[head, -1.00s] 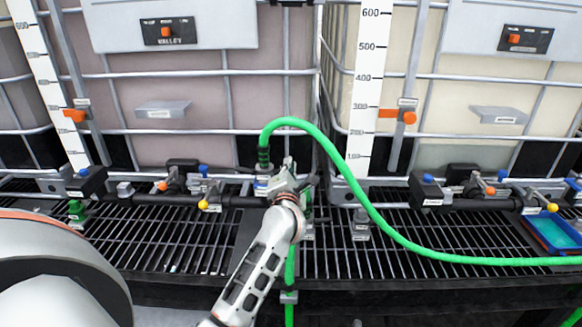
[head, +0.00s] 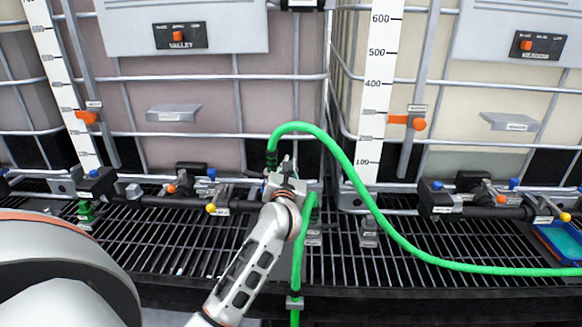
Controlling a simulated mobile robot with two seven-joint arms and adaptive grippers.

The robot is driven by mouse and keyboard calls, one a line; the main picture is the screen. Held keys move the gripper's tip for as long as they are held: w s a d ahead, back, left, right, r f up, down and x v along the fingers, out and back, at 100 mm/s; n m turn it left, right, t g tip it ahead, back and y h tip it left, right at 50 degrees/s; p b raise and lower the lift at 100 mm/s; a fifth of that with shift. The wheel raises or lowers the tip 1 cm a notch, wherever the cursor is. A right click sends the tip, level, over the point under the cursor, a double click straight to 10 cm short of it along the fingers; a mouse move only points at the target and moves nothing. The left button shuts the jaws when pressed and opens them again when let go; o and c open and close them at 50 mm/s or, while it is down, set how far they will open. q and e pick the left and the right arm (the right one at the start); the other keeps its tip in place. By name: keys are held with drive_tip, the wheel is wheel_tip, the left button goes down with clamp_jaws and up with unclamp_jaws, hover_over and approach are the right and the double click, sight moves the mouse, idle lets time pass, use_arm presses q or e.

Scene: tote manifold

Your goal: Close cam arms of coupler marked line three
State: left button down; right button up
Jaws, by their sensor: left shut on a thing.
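A green hose (head: 345,165) arches up from a coupler at the centre of the manifold and runs off to the right. My left gripper (head: 281,178) is at that coupler, below the hose's dark end fitting (head: 271,160). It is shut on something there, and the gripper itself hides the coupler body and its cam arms. No line-three marking is readable. A second green hose (head: 306,230) drops down just right of my gripper. My right gripper is not in view.
A dark slatted grate (head: 170,250) spans the front. Pipes with valves and yellow knobs (head: 211,208) lie on both sides. Caged totes (head: 200,100) stand behind. A blue tray (head: 560,240) sits at the far right. A hose clip (head: 294,302) is on the front edge.

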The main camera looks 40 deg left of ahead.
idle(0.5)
use_arm(q)
drive_tip(key=c, duration=2.2)
unclamp_jaws()
